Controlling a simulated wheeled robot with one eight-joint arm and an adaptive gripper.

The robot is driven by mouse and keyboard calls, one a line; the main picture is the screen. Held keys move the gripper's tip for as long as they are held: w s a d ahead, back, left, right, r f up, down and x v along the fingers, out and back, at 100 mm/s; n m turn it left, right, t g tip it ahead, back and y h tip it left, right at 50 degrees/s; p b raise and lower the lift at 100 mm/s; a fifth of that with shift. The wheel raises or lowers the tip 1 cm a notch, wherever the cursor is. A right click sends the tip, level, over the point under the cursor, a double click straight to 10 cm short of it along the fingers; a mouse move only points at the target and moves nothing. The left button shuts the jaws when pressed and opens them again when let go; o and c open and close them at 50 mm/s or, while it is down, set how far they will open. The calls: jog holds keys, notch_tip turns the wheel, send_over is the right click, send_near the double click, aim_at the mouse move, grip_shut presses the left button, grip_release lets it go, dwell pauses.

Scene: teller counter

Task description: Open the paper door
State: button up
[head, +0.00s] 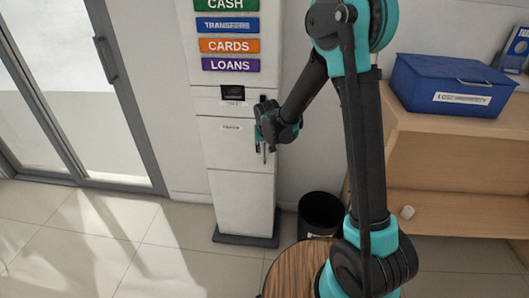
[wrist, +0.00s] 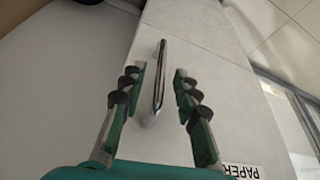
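The paper door (head: 226,160) is a white panel on the front of the tall white kiosk (head: 245,205), below a dark slot. It looks shut. Its small label (head: 231,127) is hard to read in the head view; in the wrist view a label reading PAPER (wrist: 242,171) shows at the lower right. A slim chrome bar handle (wrist: 158,82) stands on the white panel (wrist: 205,45) in the wrist view. My gripper (wrist: 160,69) is open, with one finger on each side of the handle and visible gaps to both. In the head view my gripper (head: 264,150) is at the kiosk's right front.
A black bin (head: 320,212) stands right of the kiosk base. A round wooden top (head: 290,272) is in front. A wooden shelf unit (head: 455,205) with a blue box (head: 450,86) is at right. A glass door (head: 60,100) is at left, with clear tiled floor before it.

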jog(key=shift+x, duration=0.95)
jog(key=shift+c, duration=0.5)
grip_shut()
